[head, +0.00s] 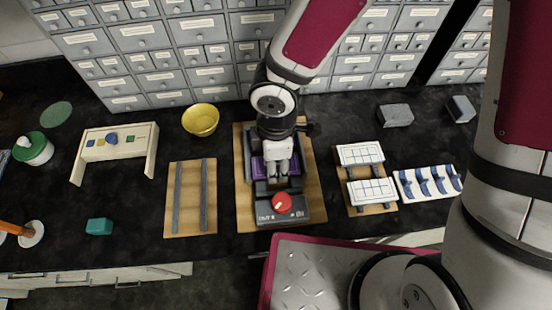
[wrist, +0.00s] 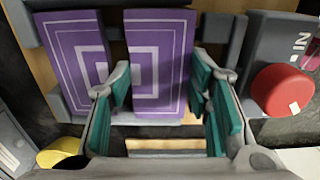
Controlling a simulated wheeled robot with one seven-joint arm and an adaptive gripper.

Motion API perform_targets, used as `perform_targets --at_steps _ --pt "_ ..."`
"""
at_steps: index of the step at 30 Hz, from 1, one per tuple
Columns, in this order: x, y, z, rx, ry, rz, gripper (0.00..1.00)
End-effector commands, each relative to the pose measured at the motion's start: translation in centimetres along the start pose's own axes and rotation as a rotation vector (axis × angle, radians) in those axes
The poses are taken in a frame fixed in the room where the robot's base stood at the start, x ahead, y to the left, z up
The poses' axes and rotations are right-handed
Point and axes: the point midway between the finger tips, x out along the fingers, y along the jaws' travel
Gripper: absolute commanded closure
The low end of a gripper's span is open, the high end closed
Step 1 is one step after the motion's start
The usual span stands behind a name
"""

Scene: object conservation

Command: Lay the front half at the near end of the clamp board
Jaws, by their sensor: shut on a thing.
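Two purple pieces with pale nested-square lines lie side by side in a grey press-like fixture (head: 290,213). In the wrist view one half (wrist: 75,55) is on the left; the other, taken as the front half (wrist: 158,50), is on the right, nearer the red knob. A narrow gap parts them. My gripper (head: 281,177) has its teal-padded fingers on either side of the right-hand half and is shut on it. In the head view my gripper hides most of the purple. The wooden board with two grey rails (head: 178,197), apparently the clamp board, lies empty left of the fixture.
A red knob (head: 281,203) tops the fixture's near end. A yellow bowl (head: 201,120) stands behind the railed board. White gridded tiles (head: 372,192) and a rack of blue clips (head: 430,181) are on the right. A teal block (head: 99,226) lies left. Drawer cabinets (head: 150,45) close the back.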

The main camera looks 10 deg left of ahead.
Motion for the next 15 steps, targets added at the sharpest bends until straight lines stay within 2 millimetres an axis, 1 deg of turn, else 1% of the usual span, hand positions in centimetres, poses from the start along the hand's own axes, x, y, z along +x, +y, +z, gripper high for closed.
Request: perform_targets --at_steps 7,8,9,11,15 --pt "0.23 0.03 0.01 0.000 0.000 0.001 0.88" --pt "0.24 0.03 0.01 0.000 0.000 0.001 0.52" --pt "0.21 0.02 0.00 0.000 0.000 0.001 0.43" --pt "0.20 0.01 0.00 0.000 0.000 0.000 0.31" --pt "0.20 0.01 0.00 0.000 0.000 0.000 0.31"
